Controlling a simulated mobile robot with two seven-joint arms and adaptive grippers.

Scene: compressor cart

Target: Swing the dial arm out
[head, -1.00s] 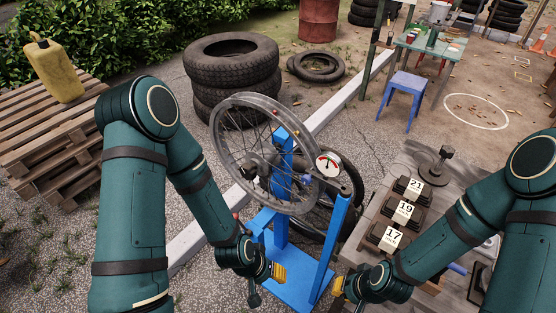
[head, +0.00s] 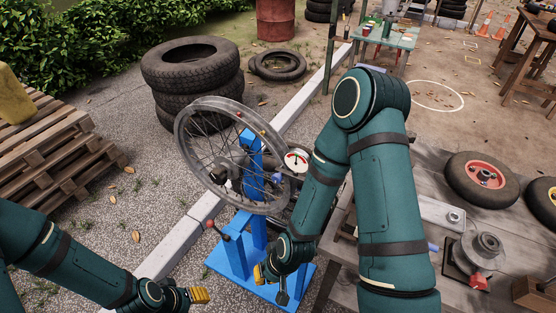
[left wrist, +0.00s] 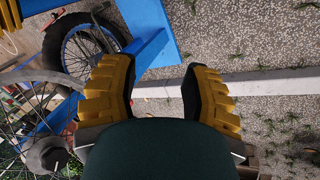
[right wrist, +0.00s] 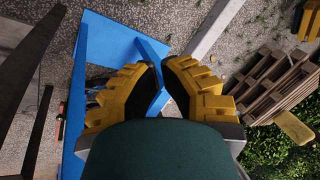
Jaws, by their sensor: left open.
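The round white dial (head: 296,161) with a red mark sits beside the right side of the spoked wheel rim (head: 181,150) in the head view. The rim is held on the blue stand (head: 236,256). My right forearm hides most of the arm behind the dial. My right gripper (head: 262,274) is low in front of the stand, below the dial. In the right wrist view its fingers (right wrist: 158,80) are close together with blue stand showing between them; I cannot tell whether they touch it. My left gripper (head: 190,296) is open and empty, left of the stand.
A workbench (head: 437,175) with tyred wheels and tools stands at the right. Stacked tyres (head: 190,65) are behind the stand, and a wooden pallet stack (head: 60,150) is at the left. A pale kerb (head: 165,262) runs past the stand. Pavement around my left gripper is clear.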

